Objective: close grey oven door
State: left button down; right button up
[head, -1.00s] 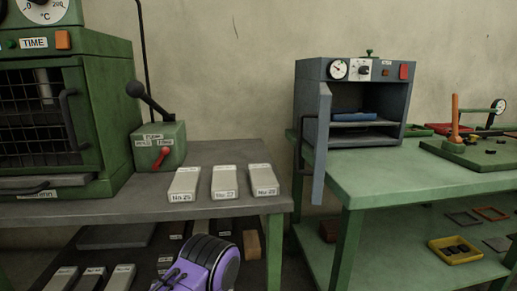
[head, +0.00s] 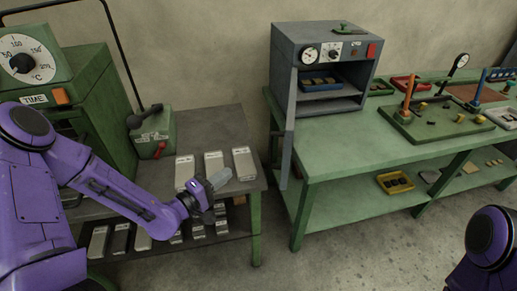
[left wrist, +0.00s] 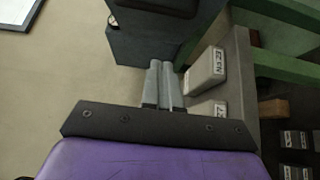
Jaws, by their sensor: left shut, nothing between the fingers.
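The grey oven (head: 284,52) stands on the green table on the right, with its front open. Its grey door (head: 288,135) is swung wide open on the left side, seen nearly edge-on and reaching below the table top. A blue tray (head: 321,84) with small dark pieces sits inside on the upper shelf. My left gripper (head: 220,179) is shut and empty, over the front of the dark bench, to the left of the door and apart from it. Its closed fingers (left wrist: 160,82) also show in the left wrist view. My right gripper is out of view.
Several pale numbered blocks (head: 214,163) lie on the dark bench (head: 215,124) near my left gripper. A green box with a lever (head: 153,132) and a larger green oven (head: 95,68) stand left. A floor gap separates the bench and the green table (head: 355,145).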

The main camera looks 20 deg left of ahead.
pick_arm(q)
jog(key=s+d+p+x, duration=0.1)
jog(key=d+p+x, duration=0.1)
jog(key=x, duration=1)
jog(key=shift+d, duration=0.35)
jog(key=shift+f, duration=0.15)
